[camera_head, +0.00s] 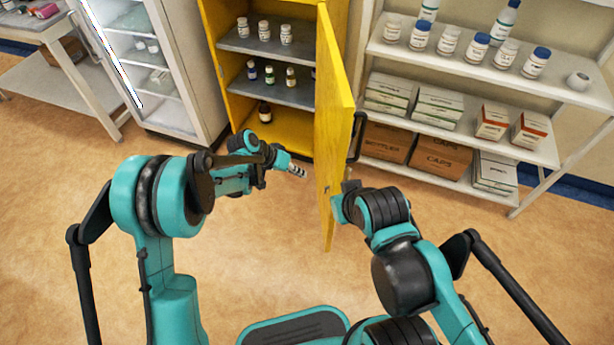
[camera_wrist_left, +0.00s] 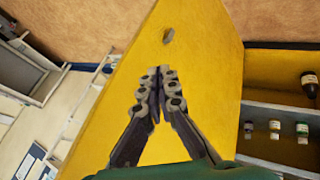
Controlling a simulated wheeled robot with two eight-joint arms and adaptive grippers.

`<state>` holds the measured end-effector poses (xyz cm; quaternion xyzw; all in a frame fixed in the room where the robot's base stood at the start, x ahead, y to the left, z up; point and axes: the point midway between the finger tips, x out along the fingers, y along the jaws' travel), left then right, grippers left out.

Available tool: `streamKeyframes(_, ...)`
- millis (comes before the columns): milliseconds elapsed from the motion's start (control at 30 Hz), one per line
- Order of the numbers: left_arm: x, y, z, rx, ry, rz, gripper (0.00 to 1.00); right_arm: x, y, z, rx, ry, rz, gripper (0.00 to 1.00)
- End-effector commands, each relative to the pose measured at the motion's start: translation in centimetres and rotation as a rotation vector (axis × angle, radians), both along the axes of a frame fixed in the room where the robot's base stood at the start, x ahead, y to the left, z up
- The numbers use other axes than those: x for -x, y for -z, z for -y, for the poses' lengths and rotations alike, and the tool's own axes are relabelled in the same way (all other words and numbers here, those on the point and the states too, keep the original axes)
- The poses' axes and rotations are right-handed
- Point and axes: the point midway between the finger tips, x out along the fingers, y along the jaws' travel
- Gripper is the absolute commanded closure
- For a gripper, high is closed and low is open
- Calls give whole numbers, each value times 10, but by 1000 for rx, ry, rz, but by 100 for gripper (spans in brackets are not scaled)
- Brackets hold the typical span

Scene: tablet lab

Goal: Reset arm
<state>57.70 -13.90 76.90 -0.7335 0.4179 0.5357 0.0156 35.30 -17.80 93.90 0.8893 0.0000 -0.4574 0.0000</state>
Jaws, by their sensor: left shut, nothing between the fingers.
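My left gripper (camera_head: 297,170) is shut and empty in front of the open yellow cabinet (camera_head: 225,75), to the left of its door (camera_head: 336,110). In the left wrist view its closed fingers (camera_wrist_left: 160,78) show against the yellow door panel (camera_wrist_left: 195,65); I cannot tell whether they touch it. The door stands swung open towards me. My right arm reaches the outer side of the door, below its dark handle (camera_head: 356,135). The right fingers are mostly hidden, so their state is unclear.
Small bottles stand on the cabinet's grey shelves (camera_head: 270,47); a brown bottle (camera_head: 265,112) stands at the bottom. A white shelf rack (camera_head: 480,68) with bottles and boxes is on the right. A glass-front fridge (camera_head: 150,70) is on the left. Open floor lies in front.

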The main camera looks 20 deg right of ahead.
Motion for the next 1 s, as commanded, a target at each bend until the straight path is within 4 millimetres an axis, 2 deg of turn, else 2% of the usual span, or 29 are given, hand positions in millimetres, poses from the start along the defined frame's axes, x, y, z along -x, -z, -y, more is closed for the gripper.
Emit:
streamKeyframes(100, 2, -21, -16, 0, -2, 0, 100, 0, 0, 0, 0, 0, 0, 100)
streamKeyframes(300, 4, -45, -33, 1, -1, 0, 100, 0, 0, 0, 0, 0, 0, 100)
streamKeyframes(667, 5, -53, -40, -1, -3, 0, 100, 0, 0, 0, 0, 0, 0, 100)
streamKeyframes(767, 8, -61, -47, -12, -23, 4, 100, 0, 0, 0, 0, 0, 0, 100)
streamKeyframes(867, 14, -80, -65, -38, -71, 16, 100, 0, 0, 0, 0, 0, 0, 100)
streamKeyframes(1000, 31, -113, -103, -91, -171, 40, 100, 0, 0, 0, 0, 0, 0, 100)
